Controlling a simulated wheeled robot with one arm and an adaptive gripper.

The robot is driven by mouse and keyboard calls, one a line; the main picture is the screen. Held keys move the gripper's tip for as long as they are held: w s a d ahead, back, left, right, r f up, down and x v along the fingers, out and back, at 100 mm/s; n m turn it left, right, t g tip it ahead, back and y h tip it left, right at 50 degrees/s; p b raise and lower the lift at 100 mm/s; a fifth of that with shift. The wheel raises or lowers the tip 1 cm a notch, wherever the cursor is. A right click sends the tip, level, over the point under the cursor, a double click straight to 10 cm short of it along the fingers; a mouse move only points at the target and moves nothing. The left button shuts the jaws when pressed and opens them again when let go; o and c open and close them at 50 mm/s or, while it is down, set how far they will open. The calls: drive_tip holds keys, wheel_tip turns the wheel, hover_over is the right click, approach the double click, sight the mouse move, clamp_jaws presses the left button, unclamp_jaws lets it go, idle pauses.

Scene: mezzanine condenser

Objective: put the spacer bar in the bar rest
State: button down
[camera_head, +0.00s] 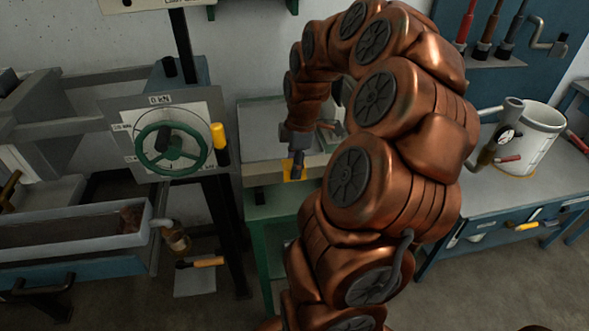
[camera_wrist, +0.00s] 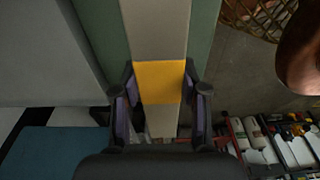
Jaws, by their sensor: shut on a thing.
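The spacer bar (camera_head: 264,174) is a long pale beige bar with a yellow band (camera_wrist: 158,82). In the head view it lies level across the front of a green stand (camera_head: 268,232). My gripper (camera_head: 297,172) points down at the yellow band. In the wrist view my gripper (camera_wrist: 160,100) has one finger on each side of the bar, shut on it at the band. Green surface shows under the bar on both sides; I cannot tell whether the bar touches it. I cannot make out the bar rest for certain; my arm hides part of the area.
A press with a green handwheel (camera_head: 168,148) and a yellow-black handle stands left of the stand. A long grey trough (camera_head: 70,232) is at lower left. A workbench (camera_head: 500,205) with a white pot (camera_head: 533,140) is at right. Open floor lies in front.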

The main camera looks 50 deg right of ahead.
drive_tip(key=shift+f+p, duration=0.3)
drive_tip(key=shift+f, duration=0.85)
drive_tip(key=shift+f, duration=0.2)
drive_tip(key=c, duration=0.6)
unclamp_jaws()
drive_tip(key=r, duration=0.3)
drive_tip(key=r+b, duration=0.1)
drive_tip(key=r, duration=0.3)
drive_tip(key=d+r, duration=0.1)
drive_tip(key=r, duration=0.2)
drive_tip(key=shift+s+r+b, duration=0.3)
drive_tip(key=shift+b, duration=0.1)
drive_tip(key=shift+s+r, duration=0.1)
drive_tip(key=shift+r, duration=0.7)
